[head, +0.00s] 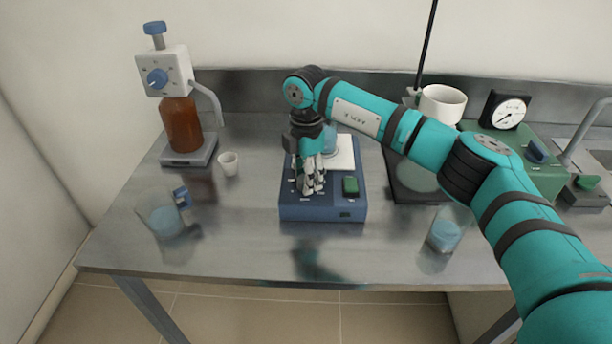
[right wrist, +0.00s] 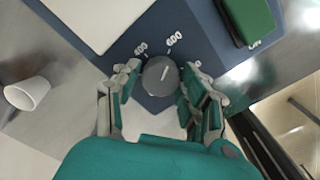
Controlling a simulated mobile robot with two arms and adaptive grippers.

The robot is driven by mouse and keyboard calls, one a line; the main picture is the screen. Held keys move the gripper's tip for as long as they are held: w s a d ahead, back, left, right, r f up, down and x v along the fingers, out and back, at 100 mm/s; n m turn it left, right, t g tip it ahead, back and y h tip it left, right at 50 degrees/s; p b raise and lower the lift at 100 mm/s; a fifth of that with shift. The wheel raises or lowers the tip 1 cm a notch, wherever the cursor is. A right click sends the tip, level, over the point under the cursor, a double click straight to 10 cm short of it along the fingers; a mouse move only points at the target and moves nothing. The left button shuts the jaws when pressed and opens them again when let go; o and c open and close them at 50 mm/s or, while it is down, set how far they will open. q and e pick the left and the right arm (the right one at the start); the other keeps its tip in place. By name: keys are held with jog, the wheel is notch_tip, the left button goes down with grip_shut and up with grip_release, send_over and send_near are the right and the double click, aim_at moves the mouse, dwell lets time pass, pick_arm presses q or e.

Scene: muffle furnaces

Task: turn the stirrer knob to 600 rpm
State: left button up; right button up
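The stirrer is a blue box (head: 322,212) with a white top plate (head: 345,153), standing mid-table. Its round dark grey knob (right wrist: 160,76) shows in the right wrist view, with printed numbers around it on the blue panel. The knob's white line tilts up and right, roughly toward the "600" print. My right gripper (head: 311,187) points down over the front left of the stirrer and hides the knob in the head view. In the right wrist view its fingers (right wrist: 161,80) stand on both sides of the knob, close to it. Whether both touch it is unclear. My left gripper is not in view.
A green switch (head: 350,186) sits right of my gripper on the stirrer. A small white cup (head: 228,163) and a brown bottle (head: 181,124) stand left. The table front is clear.

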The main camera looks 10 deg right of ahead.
jog(key=shift+o, duration=1.3)
notch_tip(320, 180, up, 12)
jog(key=shift+f, duration=0.1)
